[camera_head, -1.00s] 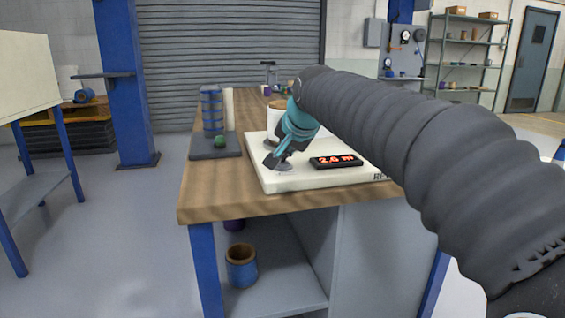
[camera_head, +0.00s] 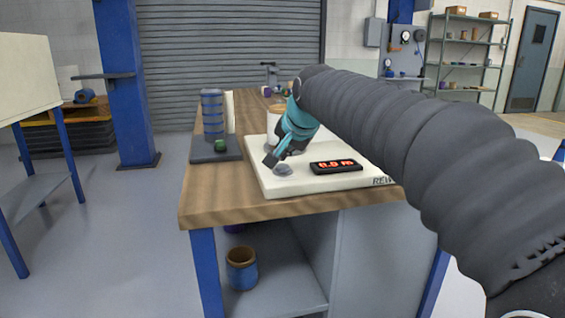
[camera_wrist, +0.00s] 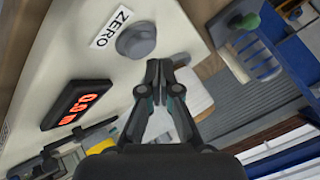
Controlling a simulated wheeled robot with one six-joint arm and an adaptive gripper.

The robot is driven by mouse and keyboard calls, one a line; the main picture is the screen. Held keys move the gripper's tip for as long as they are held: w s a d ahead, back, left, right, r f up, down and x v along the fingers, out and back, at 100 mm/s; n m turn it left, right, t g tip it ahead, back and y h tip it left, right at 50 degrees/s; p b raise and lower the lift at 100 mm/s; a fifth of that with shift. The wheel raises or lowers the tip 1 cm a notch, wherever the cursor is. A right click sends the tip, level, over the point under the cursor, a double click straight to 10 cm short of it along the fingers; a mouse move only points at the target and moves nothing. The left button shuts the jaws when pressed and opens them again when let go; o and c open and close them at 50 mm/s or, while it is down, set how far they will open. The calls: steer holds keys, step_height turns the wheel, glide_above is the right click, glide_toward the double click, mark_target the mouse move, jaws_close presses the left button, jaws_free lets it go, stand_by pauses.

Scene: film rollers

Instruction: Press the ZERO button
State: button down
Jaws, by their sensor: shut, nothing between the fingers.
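The ZERO button is a round grey knob (camera_wrist: 136,40) on the cream panel of the machine (camera_head: 355,180), beside a white label reading ZERO (camera_wrist: 111,26) in the wrist view. In the head view the grey button (camera_head: 283,170) sits near the panel's front left. My gripper (camera_head: 271,160) is shut and empty, just above and behind the button. In the wrist view my gripper's fingertips (camera_wrist: 158,68) are together next to the button; a small gap seems to separate them. The display (camera_head: 336,166) reads 0.0 m in red; it also shows in the wrist view (camera_wrist: 77,104).
A dark stand with a blue-banded roll (camera_head: 212,115) and a green knob (camera_head: 221,145) stands left of the machine. A white roll (camera_head: 279,122) is behind my gripper. The wooden bench top (camera_head: 215,204) is clear at the front left.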

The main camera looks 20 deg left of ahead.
mark_target(285, 167)
steer(key=shift+r, duration=0.1)
step_height(285, 167, up, 5)
steer(key=p, duration=0.4)
stand_by(0.4)
steer(key=shift+d, duration=0.1)
stand_by(0.5)
steer(key=s+d+f+h, duration=0.15)
steer(key=s+d, duration=0.25)
steer(key=d, duration=0.4)
steer(key=s+d+f+h, duration=0.1)
steer(key=s+d+f, duration=0.2)
steer(key=d, duration=0.4)
steer(key=s+d+f+h, duration=0.15)
steer(key=s+d, duration=0.25)
steer(key=d, duration=0.4)
steer(key=s+d+f+g, duration=0.1)
steer(key=s+d+f, duration=0.5)
steer(key=s, duration=0.3)
steer(key=s+d+f+n+h, duration=0.1)
steer(key=s+d+f, duration=0.6)
steer(key=s+f, duration=0.2)
steer(key=shift+s+f+n+g+h, duration=0.25)
steer(key=shift+s+n+g+h, duration=0.05)
steer(key=shift+s+g, duration=0.1)
